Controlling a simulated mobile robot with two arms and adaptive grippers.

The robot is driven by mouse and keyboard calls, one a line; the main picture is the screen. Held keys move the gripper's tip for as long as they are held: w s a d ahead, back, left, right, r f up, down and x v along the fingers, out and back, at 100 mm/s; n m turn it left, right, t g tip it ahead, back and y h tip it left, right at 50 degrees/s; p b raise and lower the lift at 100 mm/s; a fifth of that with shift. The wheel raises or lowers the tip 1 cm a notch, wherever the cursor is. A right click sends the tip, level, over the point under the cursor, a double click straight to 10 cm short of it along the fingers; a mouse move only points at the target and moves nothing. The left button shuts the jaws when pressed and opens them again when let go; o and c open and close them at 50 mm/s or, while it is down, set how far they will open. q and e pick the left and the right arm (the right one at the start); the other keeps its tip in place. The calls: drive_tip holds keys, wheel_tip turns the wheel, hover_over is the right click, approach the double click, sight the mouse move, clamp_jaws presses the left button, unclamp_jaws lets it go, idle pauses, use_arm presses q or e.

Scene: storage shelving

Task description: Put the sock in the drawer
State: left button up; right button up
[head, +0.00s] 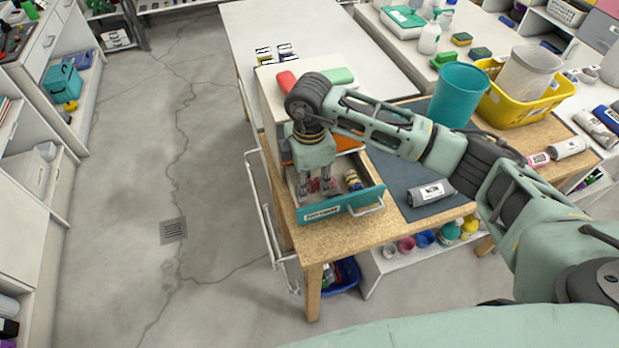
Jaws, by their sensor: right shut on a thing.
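The drawer (345,203) with a teal front is pulled out of a small white cabinet on the wooden workbench. My right gripper (316,188) reaches down from above into its left part. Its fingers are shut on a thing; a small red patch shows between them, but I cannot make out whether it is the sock. A yellow and dark striped bundle (352,180) lies in the drawer to the right of the fingers. I cannot tell for sure which item is the sock. My left gripper is not in view.
A grey labelled roll (432,192) lies on the dark mat right of the drawer. A teal bin (457,95) and a yellow basket (520,105) stand behind. White tables adjoin the bench. The floor at left is clear.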

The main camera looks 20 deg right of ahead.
drive_tip(key=shift+f, duration=0.1)
drive_tip(key=o, duration=1)
drive_tip(key=shift+o, duration=0.2)
